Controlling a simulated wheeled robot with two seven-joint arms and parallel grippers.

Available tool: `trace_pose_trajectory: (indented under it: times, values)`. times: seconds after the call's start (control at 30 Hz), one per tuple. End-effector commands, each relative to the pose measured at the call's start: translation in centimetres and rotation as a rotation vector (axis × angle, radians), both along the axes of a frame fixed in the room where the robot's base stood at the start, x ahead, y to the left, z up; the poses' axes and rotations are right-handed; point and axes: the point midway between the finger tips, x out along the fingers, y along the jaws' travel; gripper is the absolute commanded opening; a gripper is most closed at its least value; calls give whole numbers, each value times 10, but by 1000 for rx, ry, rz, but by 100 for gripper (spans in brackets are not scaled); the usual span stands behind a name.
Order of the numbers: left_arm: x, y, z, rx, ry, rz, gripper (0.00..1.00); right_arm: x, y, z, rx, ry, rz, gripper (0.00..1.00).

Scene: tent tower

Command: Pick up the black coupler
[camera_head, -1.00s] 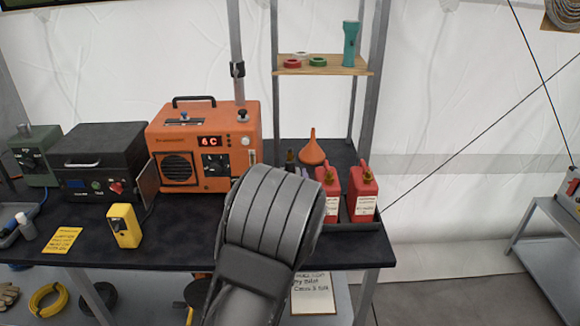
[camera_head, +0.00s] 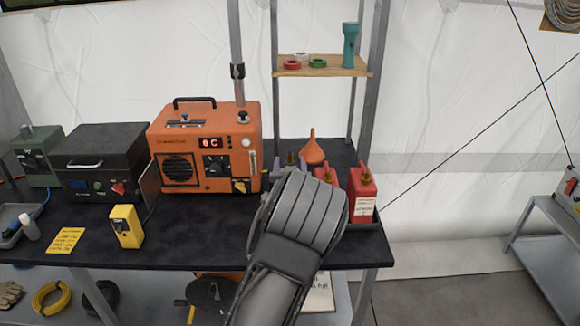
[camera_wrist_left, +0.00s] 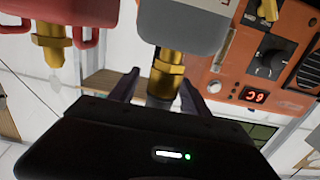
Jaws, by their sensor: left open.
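In the left wrist view, a dark, short cylindrical piece (camera_wrist_left: 160,101), which looks like the black coupler, adjoins a brass fitting (camera_wrist_left: 167,72) on a grey container (camera_wrist_left: 183,22). My left gripper (camera_wrist_left: 160,80) is open, with one dark finger on each side of the coupler and fitting. I cannot tell whether the fingers touch them. In the head view my left gripper (camera_head: 289,163) is at the back of the bench, left of the red canisters, and my own wrist hides most of that spot. My right gripper is not in view.
Red canisters (camera_head: 361,196) stand close on the right, with an orange funnel (camera_head: 312,148) behind. An orange heater-like unit (camera_head: 203,150) stands close on the left. A shelf post rises behind. The dark bench front (camera_head: 180,242) has free room.

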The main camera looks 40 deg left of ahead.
Motion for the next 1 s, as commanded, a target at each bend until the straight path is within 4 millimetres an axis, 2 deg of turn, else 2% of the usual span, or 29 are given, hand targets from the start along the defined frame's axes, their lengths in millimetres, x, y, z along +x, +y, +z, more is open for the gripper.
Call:
trace_pose_trajectory:
  times: [0.53, 1.0]
  values:
    - [0, 0, 0, 0, 0, 0, 56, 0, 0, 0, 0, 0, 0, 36]
    - [0, 0, 0, 0, 0, 0, 17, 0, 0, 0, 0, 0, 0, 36]
